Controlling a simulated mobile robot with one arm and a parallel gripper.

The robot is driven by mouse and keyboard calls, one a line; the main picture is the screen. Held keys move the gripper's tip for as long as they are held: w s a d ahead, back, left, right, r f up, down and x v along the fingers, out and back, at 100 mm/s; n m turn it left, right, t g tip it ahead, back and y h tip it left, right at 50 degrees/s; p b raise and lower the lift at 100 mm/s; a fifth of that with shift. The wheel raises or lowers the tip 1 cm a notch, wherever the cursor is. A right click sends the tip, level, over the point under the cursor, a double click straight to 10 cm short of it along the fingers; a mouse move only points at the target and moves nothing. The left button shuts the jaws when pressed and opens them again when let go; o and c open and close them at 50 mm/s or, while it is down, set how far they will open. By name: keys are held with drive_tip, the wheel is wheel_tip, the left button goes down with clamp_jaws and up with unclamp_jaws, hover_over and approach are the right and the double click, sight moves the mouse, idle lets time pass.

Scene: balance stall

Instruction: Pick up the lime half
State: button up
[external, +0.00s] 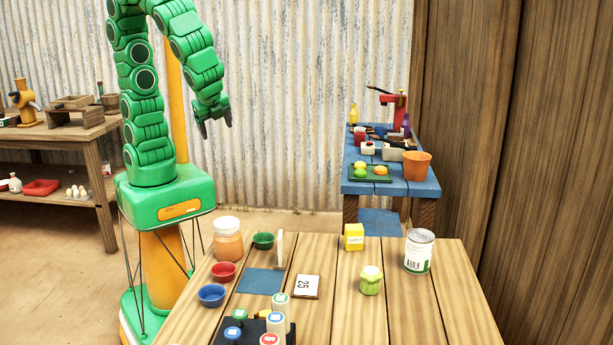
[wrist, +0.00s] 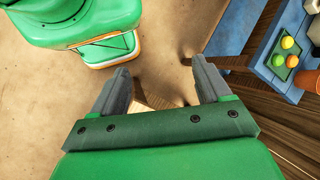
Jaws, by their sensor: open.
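My gripper (external: 214,126) hangs open and empty in the air, fingers down, in front of the corrugated wall and well above the plank table. In the wrist view its two fingers (wrist: 160,74) are spread apart with nothing between them. No thing is plainly a lime half. A green, rounded item with a pale top (external: 371,280) stands on the plank table, right of the middle. A small green piece (wrist: 278,60) lies with a yellow and an orange piece on a green tray (external: 383,179) on the blue table. Both are too small to tell for sure.
The plank table (external: 408,310) also holds a yellow box (external: 354,237), a tin can (external: 419,251), an orange jar (external: 228,239), small bowls, a number card (external: 306,286) and several capped bottles. The blue table (external: 354,187) behind is crowded, with an orange pot (external: 416,166).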

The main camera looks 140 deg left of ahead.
drive_tip(key=w+a+f+m+g+y, duration=0.1)
drive_tip(key=w+a+f+g+y, duration=0.15)
drive_tip(key=a, duration=0.65)
drive_tip(key=w+a+f+m+g+y, duration=0.15)
drive_tip(key=w+a, duration=0.25)
drive_tip(key=a, duration=0.5)
drive_tip(key=w+a+f+m+g+y, duration=0.1)
drive_tip(key=w+a+f+m+y, duration=0.2)
drive_tip(key=a, duration=0.6)
drive_tip(key=w+a+f+m+y, duration=0.2)
drive_tip(key=w+a+f, duration=0.3)
drive_tip(key=a+f, duration=0.3)
drive_tip(key=m+y, duration=0.3)
drive_tip(key=m, duration=0.1)
approach(359, 173)
drive_tip(key=a, duration=0.2)
drive_tip(key=shift+s+a+r+t, duration=0.2)
drive_tip(key=shift+s+a+t, duration=0.2)
drive_tip(key=shift+s+a, duration=0.45)
drive_tip(key=x, duration=0.4)
drive_tip(key=shift+s, duration=0.45)
drive_tip(key=shift+s+a, duration=0.25)
drive_tip(key=shift+a, duration=0.2)
drive_tip(key=shift+c, duration=0.4)
